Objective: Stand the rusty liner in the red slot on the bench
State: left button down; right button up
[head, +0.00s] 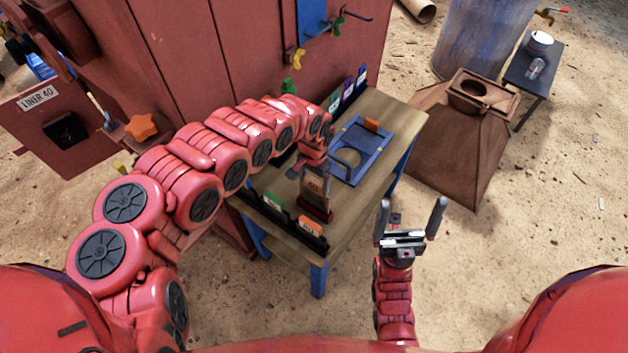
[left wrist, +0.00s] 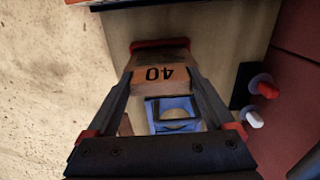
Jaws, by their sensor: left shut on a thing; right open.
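The rusty liner (head: 314,187), a brown plate marked 40, is upright over the bench (head: 380,118). My left gripper (head: 309,178) is shut on it, with one finger on each side. The red slot (head: 318,213) is at the liner's lower end, near the bench's front end. In the left wrist view, the liner (left wrist: 160,76) is between the fingers and the red slot (left wrist: 160,43) shows just beyond it. I cannot tell whether the liner's end is inside the slot. My right gripper (head: 410,222) is open and empty, off the bench's right side.
A blue frame (head: 344,173) with a round opening lies on the bench. Black racks with coloured tags line the bench's edges, including an orange tag (head: 308,226). The red crusher body (head: 190,60) stands behind. A brown hopper (head: 455,150) stands on the sand to the right.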

pick_arm(q)
jog(key=shift+f+b, duration=1.3)
jog(key=shift+f, duration=0.35)
grip_release()
jog(key=shift+r, duration=0.1)
jog(key=shift+w+r, duration=0.1)
jog(key=shift+r, duration=0.3)
notch_tip(320, 180, up, 12)
jog(key=shift+a+f, duration=0.1)
notch_tip(320, 180, up, 5)
jog(key=p, duration=0.5)
send_over(314, 190)
jog(key=shift+w+f, duration=0.1)
jog(key=shift+w, duration=0.25)
